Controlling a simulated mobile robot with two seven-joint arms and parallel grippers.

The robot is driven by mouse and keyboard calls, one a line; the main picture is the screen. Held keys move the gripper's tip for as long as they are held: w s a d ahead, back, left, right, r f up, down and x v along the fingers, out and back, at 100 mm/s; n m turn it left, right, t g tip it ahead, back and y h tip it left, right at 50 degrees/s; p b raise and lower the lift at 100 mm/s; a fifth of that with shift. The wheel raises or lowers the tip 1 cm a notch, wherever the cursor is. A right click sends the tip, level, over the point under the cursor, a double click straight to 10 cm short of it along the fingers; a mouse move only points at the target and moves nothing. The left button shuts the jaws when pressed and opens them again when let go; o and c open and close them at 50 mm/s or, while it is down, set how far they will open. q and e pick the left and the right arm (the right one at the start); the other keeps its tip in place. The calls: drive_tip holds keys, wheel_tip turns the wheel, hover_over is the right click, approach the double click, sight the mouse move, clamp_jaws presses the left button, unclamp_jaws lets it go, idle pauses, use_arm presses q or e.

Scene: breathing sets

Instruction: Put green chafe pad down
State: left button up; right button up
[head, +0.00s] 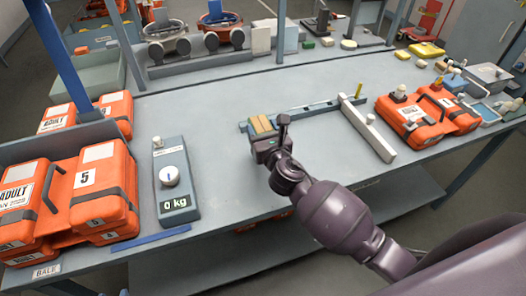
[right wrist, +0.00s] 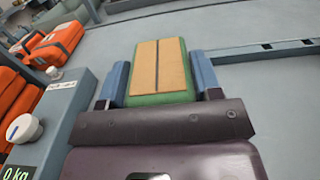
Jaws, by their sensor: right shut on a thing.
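The green chafe pad (right wrist: 165,97) has a tan top with a dark line down its middle. In the right wrist view it sits between the two blue fingers of my right gripper (right wrist: 160,76), which is shut on it. In the head view my right gripper (head: 265,141) is over the middle of the grey table (head: 225,105), with the pad's tan top (head: 262,124) at its tip. I cannot tell whether the pad touches the table. My left gripper is not in view.
A blue rail (head: 315,108) lies just beyond the pad, and a pale bar (head: 368,130) lies to its right. A grey scale (head: 176,180) reading 0 kg and orange ADULT cases (head: 95,185) stand left. Another orange case (head: 410,118) is right.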

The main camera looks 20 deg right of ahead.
wheel_tip(320, 180, down, 3)
drive_tip(key=shift+f+b, duration=0.15)
drive_tip(key=shift+b, duration=0.4)
wheel_tip(320, 180, down, 4)
drive_tip(key=shift+r+b, duration=0.25)
drive_tip(key=shift+b, duration=0.6)
drive_tip(key=shift+f, duration=0.2)
drive_tip(key=shift+r, duration=0.1)
drive_tip(key=shift+f, duration=0.2)
drive_tip(key=o, duration=1.2)
drive_tip(key=shift+c, duration=0.2)
